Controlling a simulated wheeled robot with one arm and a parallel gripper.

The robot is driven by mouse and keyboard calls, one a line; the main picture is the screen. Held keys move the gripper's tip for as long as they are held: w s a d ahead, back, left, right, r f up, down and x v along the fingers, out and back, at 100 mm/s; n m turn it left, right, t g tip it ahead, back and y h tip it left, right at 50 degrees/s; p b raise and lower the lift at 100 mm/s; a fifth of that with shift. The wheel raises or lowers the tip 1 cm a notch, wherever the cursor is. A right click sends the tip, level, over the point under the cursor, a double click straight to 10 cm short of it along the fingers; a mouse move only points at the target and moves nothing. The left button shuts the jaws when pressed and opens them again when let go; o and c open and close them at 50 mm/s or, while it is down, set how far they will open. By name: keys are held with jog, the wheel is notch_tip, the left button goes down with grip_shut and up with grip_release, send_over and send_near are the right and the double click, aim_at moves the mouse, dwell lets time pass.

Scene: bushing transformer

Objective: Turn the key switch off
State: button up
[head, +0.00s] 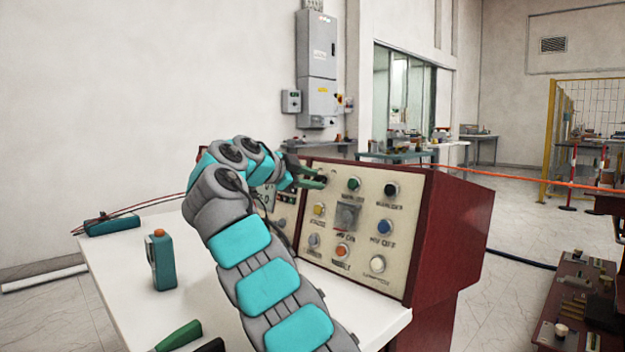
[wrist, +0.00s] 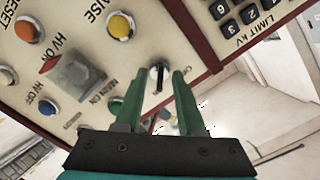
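The key switch (wrist: 157,76) is a small round metallic part with a dark key, on the cream face of the control panel. In the wrist view it sits between the tips of my gripper (wrist: 160,82), whose green fingers are apart on either side. I see a gap at each side of the key, so the fingers do not appear to press on it. In the head view my gripper (head: 312,177) reaches the upper left part of the panel's near section and largely hides the key switch.
The red console (head: 450,235) carries several buttons close to my fingers, including a green one (head: 354,184) and a black one (head: 391,189). A white table (head: 130,270) holds a teal device (head: 161,260) with an orange top. A keypad (wrist: 240,14) shows in the wrist view.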

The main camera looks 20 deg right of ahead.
jog(key=shift+d, duration=0.15)
jog(key=shift+c, duration=0.3)
grip_shut()
